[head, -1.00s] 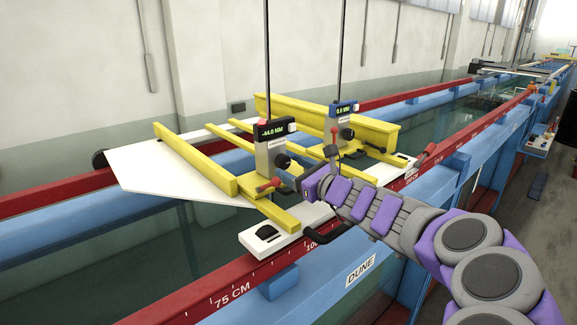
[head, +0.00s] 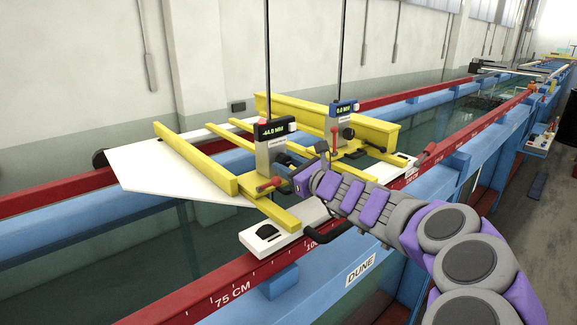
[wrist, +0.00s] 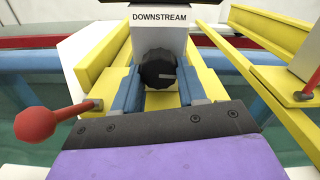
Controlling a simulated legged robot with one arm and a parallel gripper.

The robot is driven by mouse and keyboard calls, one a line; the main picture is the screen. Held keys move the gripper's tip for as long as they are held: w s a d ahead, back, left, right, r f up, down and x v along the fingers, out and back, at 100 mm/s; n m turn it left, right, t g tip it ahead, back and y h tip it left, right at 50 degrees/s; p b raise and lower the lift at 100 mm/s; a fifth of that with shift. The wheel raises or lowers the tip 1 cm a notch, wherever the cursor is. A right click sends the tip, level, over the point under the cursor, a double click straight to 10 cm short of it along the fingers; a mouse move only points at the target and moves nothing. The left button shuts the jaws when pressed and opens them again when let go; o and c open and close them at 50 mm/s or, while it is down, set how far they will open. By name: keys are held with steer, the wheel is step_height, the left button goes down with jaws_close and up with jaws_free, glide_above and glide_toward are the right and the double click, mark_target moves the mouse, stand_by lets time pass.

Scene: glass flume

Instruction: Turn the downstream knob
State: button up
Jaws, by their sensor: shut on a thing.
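In the head view my gripper (head: 302,180) is at the left gauge (head: 271,150), whose display reads about -44.0 MM; the knob is hidden there behind my gripper.
A second gauge (head: 340,125) reading 0.0 MM stands behind to the right. A red-tipped lever (wrist: 36,124) sticks out left of my gripper. Yellow bars (head: 195,158) and a white carriage plate (head: 165,172) lie around. The red rail (head: 235,292) runs along the front.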

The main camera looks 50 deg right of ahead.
steer(key=c, duration=0.4)
steer(key=shift+o, duration=0.2)
steer(key=shift+n, duration=0.3)
steer(key=shift+n+b, duration=0.8)
steer(key=shift+b, duration=0.2)
steer(key=shift+d+n+b, duration=0.15)
steer(key=shift+n+b, duration=1.15)
steer(key=shift+n, duration=0.6)
steer(key=o, duration=1.1)
steer(key=shift+c, duration=0.2)
